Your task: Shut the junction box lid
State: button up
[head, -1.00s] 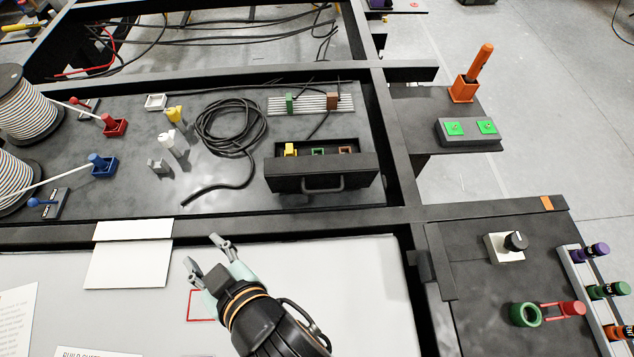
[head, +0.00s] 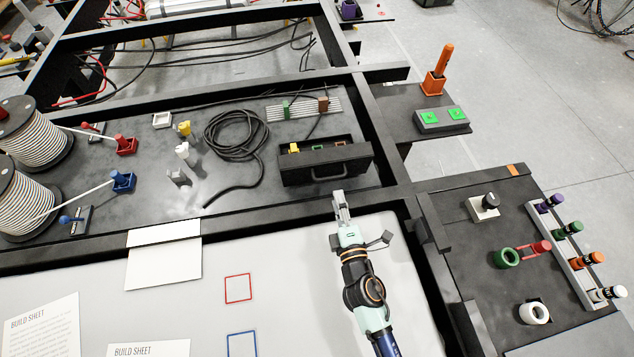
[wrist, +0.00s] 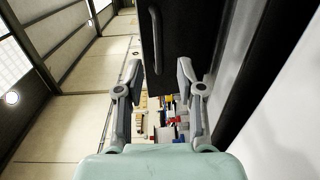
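The junction box (head: 285,150) is a black box on the dark work panel, with its top open. Yellow, green and orange parts show inside. Its black lid (head: 345,163) stands at the front side with a bar handle (head: 329,173) on it. The lid and handle also show in the wrist view, the lid (wrist: 195,35) dark and upright and the handle (wrist: 156,42) to its left. My gripper (head: 340,200) is in front of the box, just short of the lid. In the wrist view my gripper (wrist: 159,80) has its fingers spread with nothing between them.
The white board (head: 290,270) below is mostly clear.

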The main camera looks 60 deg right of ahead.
aim_at(333, 176)
jog(key=x, duration=0.8)
jog(key=shift+d+p, duration=0.2)
jog(key=shift+p, duration=0.15)
grip_shut()
jog(key=shift+r, duration=0.1)
